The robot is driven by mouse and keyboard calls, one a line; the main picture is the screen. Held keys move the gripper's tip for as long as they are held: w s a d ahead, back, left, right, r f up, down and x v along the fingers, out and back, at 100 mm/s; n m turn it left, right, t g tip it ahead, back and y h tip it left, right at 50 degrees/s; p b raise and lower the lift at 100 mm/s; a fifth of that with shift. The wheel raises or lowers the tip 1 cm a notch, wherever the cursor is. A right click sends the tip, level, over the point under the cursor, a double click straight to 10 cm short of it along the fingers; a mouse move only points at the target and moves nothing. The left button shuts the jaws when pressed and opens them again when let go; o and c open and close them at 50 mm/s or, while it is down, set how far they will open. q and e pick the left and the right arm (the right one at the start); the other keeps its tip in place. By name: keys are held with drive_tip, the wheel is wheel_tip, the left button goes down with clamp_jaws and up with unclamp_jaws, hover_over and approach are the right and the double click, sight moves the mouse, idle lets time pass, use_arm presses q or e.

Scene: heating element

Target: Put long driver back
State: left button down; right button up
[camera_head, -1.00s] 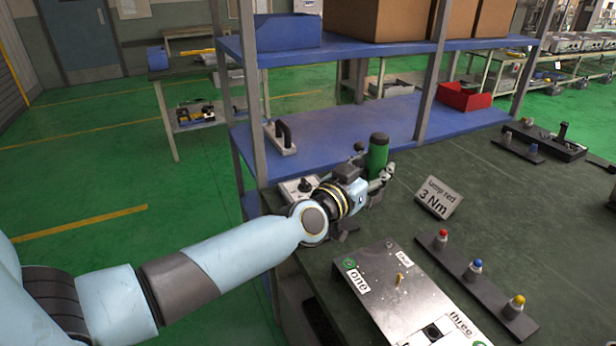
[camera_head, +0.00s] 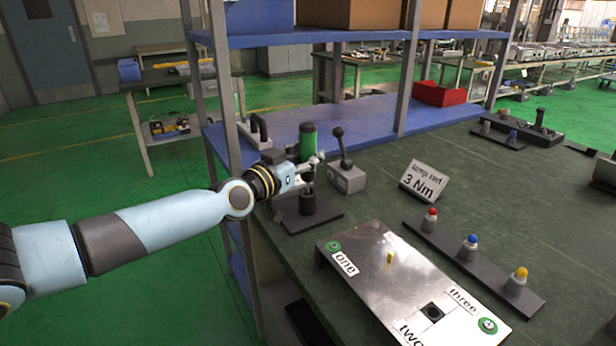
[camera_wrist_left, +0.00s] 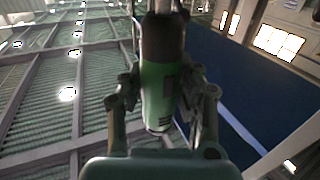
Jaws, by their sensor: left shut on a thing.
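The long driver, with a green body (camera_head: 308,140), stands roughly upright in my left gripper (camera_head: 314,168). The gripper is shut around it. In the left wrist view the driver's green body (camera_wrist_left: 158,92) sits between the two fingers, with its dark part toward the top of the picture. In the head view a black cylindrical holder (camera_head: 307,203) on a dark base plate stands directly below the driver. I cannot tell whether the driver's lower end is inside the holder or just above it. My right gripper is not in view.
A grey box with a black lever (camera_head: 347,178) stands close to the right of the gripper. A 3 Nm sign (camera_head: 424,180), a metal plate (camera_head: 375,260) and a dark strip with coloured-topped pieces (camera_head: 455,257) lie nearer. A shelf post (camera_head: 222,90) rises behind the arm.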

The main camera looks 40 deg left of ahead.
use_arm(q)
drive_tip(key=shift+f+b, duration=1.2)
drive_tip(key=shift+f, duration=0.5)
drive_tip(key=c, duration=1)
unclamp_jaws()
drive_tip(key=shift+r, duration=0.1)
drive_tip(key=shift+s+r+p, duration=0.1)
drive_tip(key=shift+s+p, duration=0.1)
drive_tip(key=shift+p, duration=0.1)
drive_tip(key=s+p, duration=0.1)
drive_tip(key=s, duration=0.3)
drive_tip(key=s+d, duration=0.1)
drive_tip(key=s, duration=0.2)
drive_tip(key=s+p, duration=0.1)
drive_tip(key=s, duration=0.3)
drive_tip(key=shift+s+d+p, duration=0.2)
drive_tip(key=shift+s+p, duration=0.1)
